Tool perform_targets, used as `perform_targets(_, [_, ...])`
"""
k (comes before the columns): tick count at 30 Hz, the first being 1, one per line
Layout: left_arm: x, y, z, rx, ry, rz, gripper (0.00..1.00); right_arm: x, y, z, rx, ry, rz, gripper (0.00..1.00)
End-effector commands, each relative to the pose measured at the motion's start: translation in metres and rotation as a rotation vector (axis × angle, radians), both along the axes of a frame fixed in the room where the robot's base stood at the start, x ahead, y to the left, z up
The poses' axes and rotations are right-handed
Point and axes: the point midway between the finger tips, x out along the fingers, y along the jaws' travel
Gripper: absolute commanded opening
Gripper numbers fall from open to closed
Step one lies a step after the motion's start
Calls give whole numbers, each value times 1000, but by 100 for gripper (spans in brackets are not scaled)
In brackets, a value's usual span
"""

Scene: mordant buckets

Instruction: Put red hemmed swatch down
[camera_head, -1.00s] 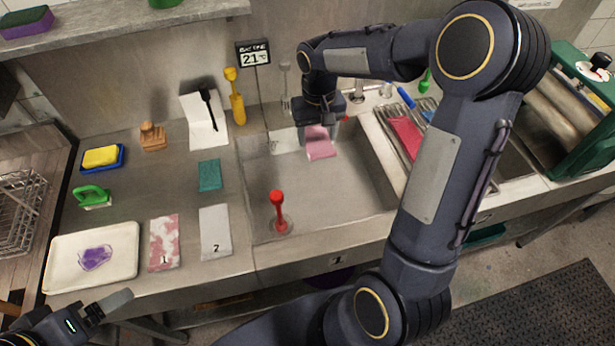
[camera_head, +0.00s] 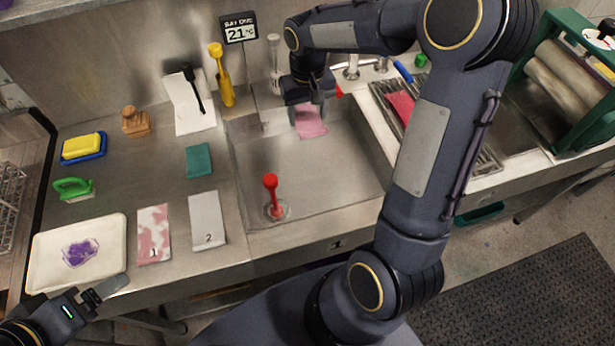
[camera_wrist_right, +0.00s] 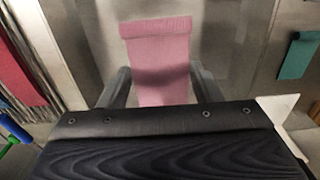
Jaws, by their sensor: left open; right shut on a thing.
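My right gripper (camera_head: 307,112) is shut on a pinkish-red swatch (camera_head: 311,125) over the back of the sink basin (camera_head: 330,175). In the right wrist view the swatch (camera_wrist_right: 160,62) lies between the fingers, with a folded hem band at its far edge. The body of the gripper hides its near end. I cannot tell whether the swatch touches the basin. My left gripper (camera_head: 106,289) is open and empty at the counter's front edge, beside the white tray (camera_head: 117,253).
A red-handled plunger (camera_head: 271,192) stands at the basin's front left. A deeper red cloth (camera_head: 401,105) lies on the drying rack right of the sink. Swatches numbered 1 (camera_head: 154,230) and 2 (camera_head: 207,215) and a teal cloth (camera_head: 199,160) lie on the left counter. The basin's middle is clear.

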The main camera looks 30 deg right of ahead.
Motion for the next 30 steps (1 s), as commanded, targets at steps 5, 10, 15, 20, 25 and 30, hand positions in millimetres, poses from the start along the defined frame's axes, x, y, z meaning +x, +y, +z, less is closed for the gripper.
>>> perform_targets(5, [0, 0, -33, 0, 0, 0, 84, 0, 0, -32, 0, 0, 0, 36])
perform_targets(10, [0, 0, -69, 0, 0, 0, 84, 0, 0, -69, 0, 0, 0, 36])
perform_targets(15, [0, 0, -94, 0, 1, 0, 84, -1, 0, -115, 1, 5, -1, 36])
perform_targets(20, [0, 0, -100, 0, 0, 0, 84, -1, 0, -138, 0, 3, 0, 36])
perform_targets(25, [0, 0, -97, 0, 0, 0, 84, -1, 0, -168, 1, 7, 0, 36])
perform_targets(30, [0, 0, -96, 0, 0, 0, 84, 0, 0, -193, 0, 2, 0, 36])
